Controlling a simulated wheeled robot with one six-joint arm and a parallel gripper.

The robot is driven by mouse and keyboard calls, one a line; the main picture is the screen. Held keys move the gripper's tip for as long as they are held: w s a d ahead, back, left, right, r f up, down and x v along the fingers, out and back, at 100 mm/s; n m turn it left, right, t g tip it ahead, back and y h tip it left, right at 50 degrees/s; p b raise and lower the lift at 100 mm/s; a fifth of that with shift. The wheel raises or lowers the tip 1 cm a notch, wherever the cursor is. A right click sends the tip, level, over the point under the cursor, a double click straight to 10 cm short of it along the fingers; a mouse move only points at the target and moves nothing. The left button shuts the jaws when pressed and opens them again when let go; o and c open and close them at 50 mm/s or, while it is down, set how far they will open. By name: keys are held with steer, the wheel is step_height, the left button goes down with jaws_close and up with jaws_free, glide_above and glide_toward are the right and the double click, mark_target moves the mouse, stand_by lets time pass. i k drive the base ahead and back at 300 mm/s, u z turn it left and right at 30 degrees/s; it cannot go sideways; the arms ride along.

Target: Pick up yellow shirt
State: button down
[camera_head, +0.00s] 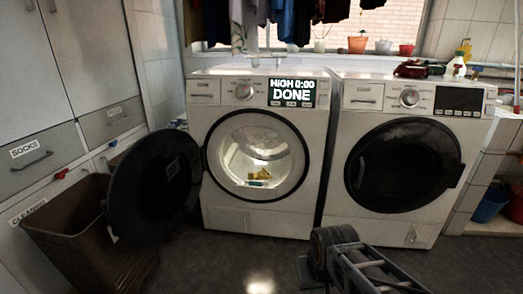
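A small crumpled yellow cloth, which looks like the yellow shirt (262,174), lies low inside the open drum of the left washing machine (222,215). Its exact shape is too small to tell. The machine's round dark door (153,190) is swung wide open to the left. A dark, jointed part of my arm (335,243) shows at the bottom, on the floor side of the machines and well apart from the drum. I cannot make out my gripper's fingertips there. Nothing of my arm touches the yellow cloth.
A small teal item (258,184) lies at the drum's front lip. The right machine (340,215) has its door (405,165) shut. A brown bin (75,225) stands at lower left by cabinet drawers. Dark clothes (290,22) hang above. The floor before the machines is clear.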

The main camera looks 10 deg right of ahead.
mark_target(263, 174)
steer(key=u, duration=0.65)
steer(key=i, duration=1.8)
steer(key=z, duration=0.3)
